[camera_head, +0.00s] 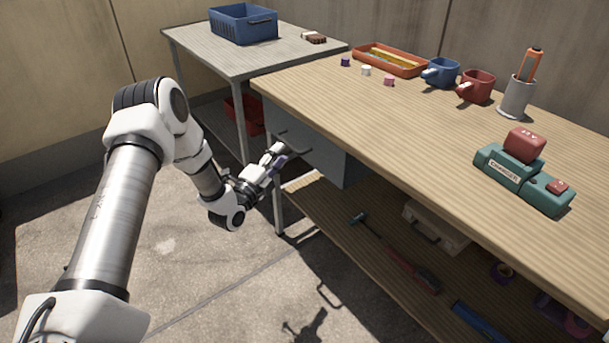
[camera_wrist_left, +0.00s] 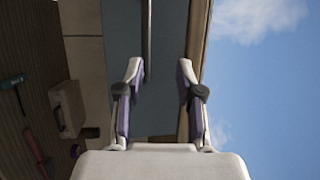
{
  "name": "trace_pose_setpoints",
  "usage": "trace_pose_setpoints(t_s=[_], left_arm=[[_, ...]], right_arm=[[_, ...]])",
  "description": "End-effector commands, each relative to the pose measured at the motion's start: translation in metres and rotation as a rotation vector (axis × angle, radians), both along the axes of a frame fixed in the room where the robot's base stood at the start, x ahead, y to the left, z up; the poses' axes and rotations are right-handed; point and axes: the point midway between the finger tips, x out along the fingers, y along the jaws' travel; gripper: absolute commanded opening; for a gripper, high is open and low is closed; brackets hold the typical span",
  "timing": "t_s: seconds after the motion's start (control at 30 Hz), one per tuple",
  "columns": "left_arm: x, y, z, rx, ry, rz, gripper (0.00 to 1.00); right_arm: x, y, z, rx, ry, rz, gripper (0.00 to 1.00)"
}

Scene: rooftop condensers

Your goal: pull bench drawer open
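The bench drawer (camera_head: 325,158) is a grey-blue box front under the left end of the wooden bench top, and it looks shut. Its front also fills the middle of the left wrist view (camera_wrist_left: 165,35). A thin dark bar handle (camera_wrist_left: 147,40) runs along that front. My left gripper (camera_head: 279,152) is in front of the drawer, its fingers spread and empty. In the left wrist view (camera_wrist_left: 160,70) the handle lines up between the fingers, nearer the left one; I cannot tell whether they touch it. My right gripper is in neither view.
The wooden bench top (camera_head: 340,95) carries an orange tray (camera_head: 390,59), mugs, a pen cup and a teal device (camera_head: 522,178). A lower shelf below the drawer holds tools and a pale case (camera_head: 437,226). A grey table (camera_head: 215,55) stands behind. Floor at left is clear.

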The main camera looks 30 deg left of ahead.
Motion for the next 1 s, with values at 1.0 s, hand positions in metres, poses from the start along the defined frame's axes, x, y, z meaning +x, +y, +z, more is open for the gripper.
trace_pose_setpoints(t_s=[1.0], left_arm=[[0.075, 0.016, -0.012, -0.018, -0.02, 0.031, 0.19]], right_arm=[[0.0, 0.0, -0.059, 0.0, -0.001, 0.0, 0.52]])
